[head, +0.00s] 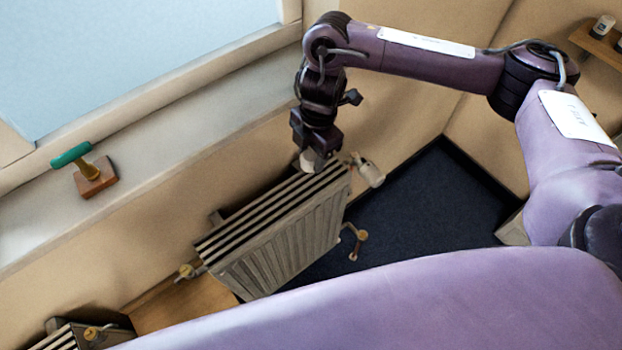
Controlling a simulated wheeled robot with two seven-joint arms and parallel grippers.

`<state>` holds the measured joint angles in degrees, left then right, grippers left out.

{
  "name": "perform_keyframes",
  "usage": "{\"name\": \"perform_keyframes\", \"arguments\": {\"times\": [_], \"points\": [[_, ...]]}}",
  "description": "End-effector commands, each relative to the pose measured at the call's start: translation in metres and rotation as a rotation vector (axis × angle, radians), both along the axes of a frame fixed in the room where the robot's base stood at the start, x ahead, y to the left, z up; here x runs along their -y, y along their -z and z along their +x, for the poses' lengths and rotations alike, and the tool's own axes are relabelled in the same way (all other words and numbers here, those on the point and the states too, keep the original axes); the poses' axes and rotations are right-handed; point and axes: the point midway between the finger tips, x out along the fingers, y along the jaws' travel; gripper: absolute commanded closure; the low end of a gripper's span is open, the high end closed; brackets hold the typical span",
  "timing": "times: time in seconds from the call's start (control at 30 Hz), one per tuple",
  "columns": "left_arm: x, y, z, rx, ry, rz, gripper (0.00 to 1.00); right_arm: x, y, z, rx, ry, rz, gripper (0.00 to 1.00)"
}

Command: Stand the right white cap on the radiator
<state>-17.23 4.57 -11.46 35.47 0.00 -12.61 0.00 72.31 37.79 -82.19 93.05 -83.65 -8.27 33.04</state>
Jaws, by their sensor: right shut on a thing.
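My right gripper (312,152) points down over the right end of the radiator (285,235). It is shut on a small white cap (311,161), mostly hidden by the jaws. The cap is at the radiator's slatted top; I cannot tell whether it touches it. Another white cap-like piece (369,173) sits tilted on the fitting at the radiator's upper right corner, beside the gripper. My left gripper is not in view.
A wooden block with a green-topped handle (86,171) rests on the window sill. Brass fittings stick out at the radiator's lower left (187,271) and right (354,239). Another radiator (70,338) shows at bottom left. A small shelf with bottles (597,40) is at upper right.

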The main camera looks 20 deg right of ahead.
Motion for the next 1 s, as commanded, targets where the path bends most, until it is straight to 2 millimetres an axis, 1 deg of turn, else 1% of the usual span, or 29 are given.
{"name": "perform_keyframes", "arguments": {"times": [0.03, 0.1, 0.2, 0.3, 0.47, 0.6, 0.7, 1.0], "points": [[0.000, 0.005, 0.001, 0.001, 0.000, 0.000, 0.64, -0.001, 0.018, -0.002, -0.008, 0.003, 0.002, 0.80], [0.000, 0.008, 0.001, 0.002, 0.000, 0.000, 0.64, -0.001, 0.036, -0.002, -0.009, 0.003, 0.002, 0.80], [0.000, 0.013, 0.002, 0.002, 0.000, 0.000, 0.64, -0.001, 0.059, -0.002, -0.006, 0.003, 0.002, 0.80], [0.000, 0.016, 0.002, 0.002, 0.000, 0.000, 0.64, -0.001, 0.072, 0.000, -0.003, 0.002, 0.001, 0.80], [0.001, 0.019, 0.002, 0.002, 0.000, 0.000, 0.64, 0.000, 0.083, 0.000, -0.002, 0.002, 0.001, 0.80], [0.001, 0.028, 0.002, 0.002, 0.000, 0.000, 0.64, -0.001, 0.105, -0.001, -0.004, 0.002, 0.002, 0.80], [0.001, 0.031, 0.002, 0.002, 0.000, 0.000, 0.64, -0.001, 0.115, 0.000, -0.003, 0.002, 0.001, 0.80], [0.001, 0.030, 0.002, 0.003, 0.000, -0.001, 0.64, 0.000, 0.116, 0.001, 0.001, 0.000, -0.001, 0.80]]}}
